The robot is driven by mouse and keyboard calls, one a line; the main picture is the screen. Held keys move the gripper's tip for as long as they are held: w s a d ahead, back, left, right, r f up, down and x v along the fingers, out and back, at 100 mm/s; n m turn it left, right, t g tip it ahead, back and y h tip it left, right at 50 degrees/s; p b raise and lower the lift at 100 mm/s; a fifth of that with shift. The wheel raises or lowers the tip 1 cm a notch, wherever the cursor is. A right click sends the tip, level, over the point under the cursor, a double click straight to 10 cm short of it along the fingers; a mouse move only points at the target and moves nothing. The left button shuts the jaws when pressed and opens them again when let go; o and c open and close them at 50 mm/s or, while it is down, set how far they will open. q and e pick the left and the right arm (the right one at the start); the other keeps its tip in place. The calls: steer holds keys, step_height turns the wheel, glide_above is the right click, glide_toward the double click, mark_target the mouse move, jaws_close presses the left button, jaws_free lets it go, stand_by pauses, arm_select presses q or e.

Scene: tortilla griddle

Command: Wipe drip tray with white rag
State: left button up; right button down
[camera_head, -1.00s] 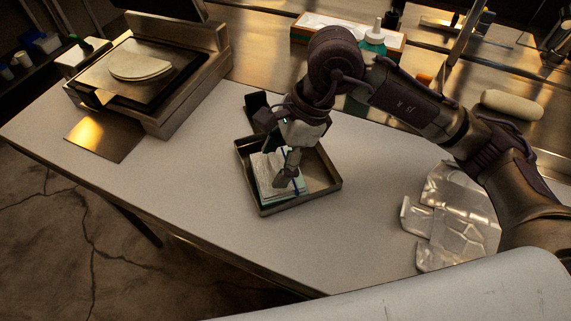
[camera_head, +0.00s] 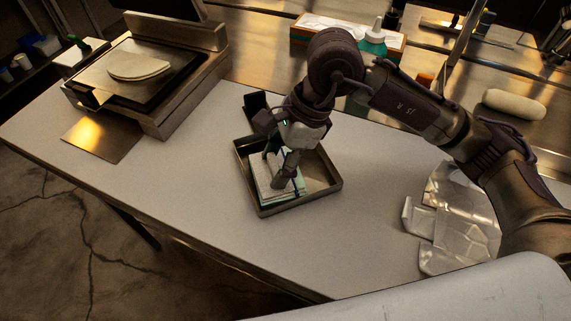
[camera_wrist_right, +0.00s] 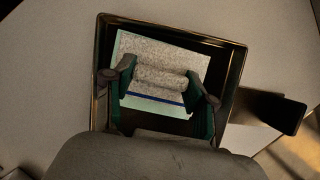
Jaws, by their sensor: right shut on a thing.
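The drip tray (camera_head: 324,177) is a shallow dark metal tray on the white counter, with a raised rim. It also shows in the right wrist view (camera_wrist_right: 238,62). The white rag (camera_head: 262,175) lies in the left part of the tray, with a green edge and a blue stripe. In the right wrist view the rag (camera_wrist_right: 150,48) is bunched into a ridge between the fingers. My right gripper (camera_head: 283,172) points down into the tray and is shut on the rag; its fingers show in the right wrist view (camera_wrist_right: 160,80). My left gripper is not in view.
A griddle (camera_head: 110,85) with a pale tortilla stack (camera_head: 140,66) stands at the left. Crumpled foil-like sheets (camera_head: 455,225) lie at the right. A box with a bottle (camera_head: 374,40) stands behind my arm. The counter left of the tray is clear.

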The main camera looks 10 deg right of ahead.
steer(key=shift+r+p, duration=1.1)
steer(key=shift+r, duration=1.35)
